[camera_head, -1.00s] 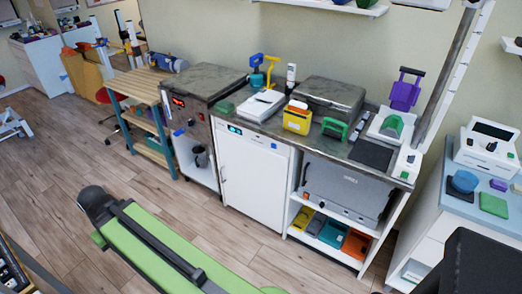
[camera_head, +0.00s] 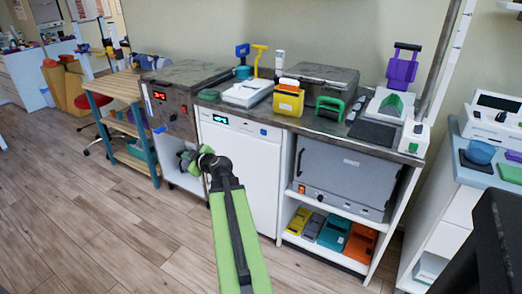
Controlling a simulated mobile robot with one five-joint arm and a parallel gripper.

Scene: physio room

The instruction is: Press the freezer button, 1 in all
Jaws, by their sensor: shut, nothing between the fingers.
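The freezer seems to be the white cabinet (camera_head: 250,170) under the counter, with its door shut. A small lit display (camera_head: 221,119) sits at the top left of its front, and a small blue mark (camera_head: 263,132) sits at the top right. I cannot make out which detail is the button. My green arm rises from the bottom of the picture. My gripper (camera_head: 205,153) is at its far end, small and partly hidden by the dark wrist joint. It appears shut and empty, in front of the freezer's left edge and below the display. Contact cannot be told.
A grey unit with a red display (camera_head: 159,96) stands left of the freezer, beside a wooden shelf table (camera_head: 117,87). A grey oven-like box (camera_head: 345,175) is at right, above coloured packs. The counter holds a yellow container (camera_head: 288,98) and other items. The floor at left is clear.

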